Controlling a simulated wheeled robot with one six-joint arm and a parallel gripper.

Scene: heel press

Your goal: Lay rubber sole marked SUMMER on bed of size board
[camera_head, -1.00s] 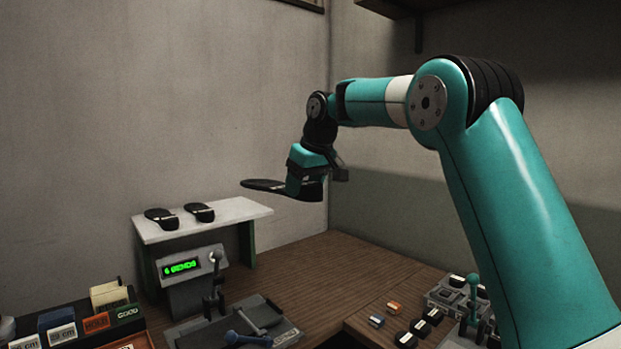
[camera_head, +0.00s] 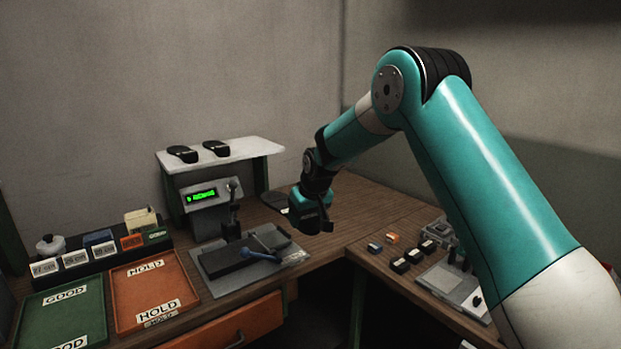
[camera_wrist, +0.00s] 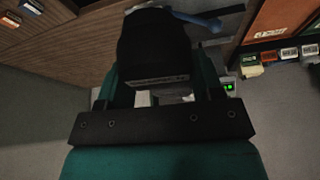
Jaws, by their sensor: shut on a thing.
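My gripper (camera_head: 312,222) is shut on a black rubber sole (camera_wrist: 155,48), which fills the upper middle of the wrist view. A pale strip of lettering shows on its near edge, too small to read. In the head view the gripper hangs above the wooden bench, right of the grey board (camera_head: 212,262) with a dark flat bed. The held sole is mostly hidden behind the gripper there. A blue lever (camera_head: 262,252) and a grey bar lie over the board. Two more black soles (camera_head: 183,153) (camera_head: 216,148) lie on the white shelf (camera_head: 245,149).
A display unit (camera_head: 203,200) with green text and an upright lever stands behind the board. An orange HOLD tray (camera_head: 150,283) and a green GOOD tray (camera_head: 60,315) lie left. Small blocks (camera_head: 401,265) and another fixture (camera_head: 450,280) are right.

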